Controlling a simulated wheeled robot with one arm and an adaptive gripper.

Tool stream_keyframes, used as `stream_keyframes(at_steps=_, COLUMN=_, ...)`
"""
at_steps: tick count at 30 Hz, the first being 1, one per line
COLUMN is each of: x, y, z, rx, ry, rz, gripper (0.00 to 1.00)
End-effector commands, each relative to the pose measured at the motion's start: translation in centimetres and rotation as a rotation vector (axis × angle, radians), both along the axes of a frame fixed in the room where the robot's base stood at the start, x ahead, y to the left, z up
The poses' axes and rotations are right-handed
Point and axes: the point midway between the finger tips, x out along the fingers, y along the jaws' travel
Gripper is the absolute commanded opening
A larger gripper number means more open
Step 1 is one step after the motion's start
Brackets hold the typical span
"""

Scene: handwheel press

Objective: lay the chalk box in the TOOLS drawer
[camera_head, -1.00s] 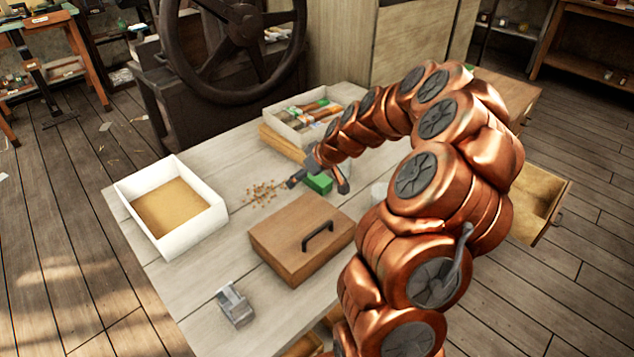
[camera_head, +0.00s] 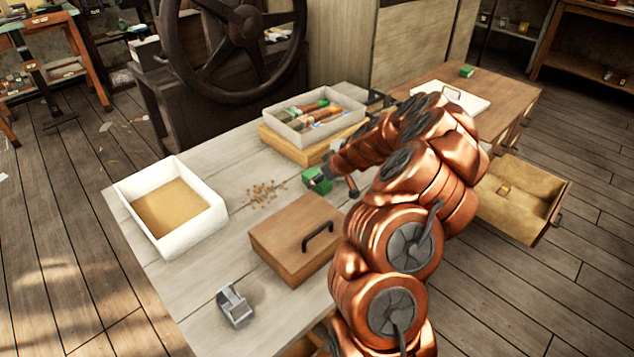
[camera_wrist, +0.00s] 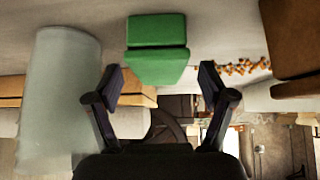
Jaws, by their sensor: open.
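A small green box (camera_head: 316,180), which I take to be the chalk box, stands on the pale worktable. My gripper (camera_head: 335,184) is beside it, low over the table. In the wrist view the green box (camera_wrist: 156,50) lies ahead of and between the open fingers of my gripper (camera_wrist: 162,82), with nothing held. An open wooden drawer (camera_head: 520,205) sticks out at the right, with a small yellowish item inside. No drawer label is readable, so I cannot tell which is TOOLS.
A brown lidded box (camera_head: 285,258), metal object (camera_head: 234,304), white tray (camera_head: 205,227) and brush tray (camera_head: 278,127) stand on the table. Crumbs (camera_head: 264,193) lie near the green box. A pale cylinder (camera_wrist: 58,100) stands close left in the wrist view. Another green box (camera_head: 467,71) is far right.

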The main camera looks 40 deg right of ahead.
Motion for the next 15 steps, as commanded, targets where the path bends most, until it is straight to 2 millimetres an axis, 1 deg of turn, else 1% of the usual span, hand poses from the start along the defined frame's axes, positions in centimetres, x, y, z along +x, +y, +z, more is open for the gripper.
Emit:
stream_keyframes(at_steps=3, x=1.0, y=0.1, z=-1.1, rx=-0.001, ry=0.000, rz=0.001, gripper=0.81)
stream_keyframes(at_steps=6, x=1.5, y=0.2, z=-1.7, rx=0.000, ry=-0.001, rz=0.001, gripper=0.81)
stream_keyframes(at_steps=15, x=1.8, y=0.2, z=-2.0, rx=-0.001, ry=-0.001, rz=0.002, gripper=0.81)
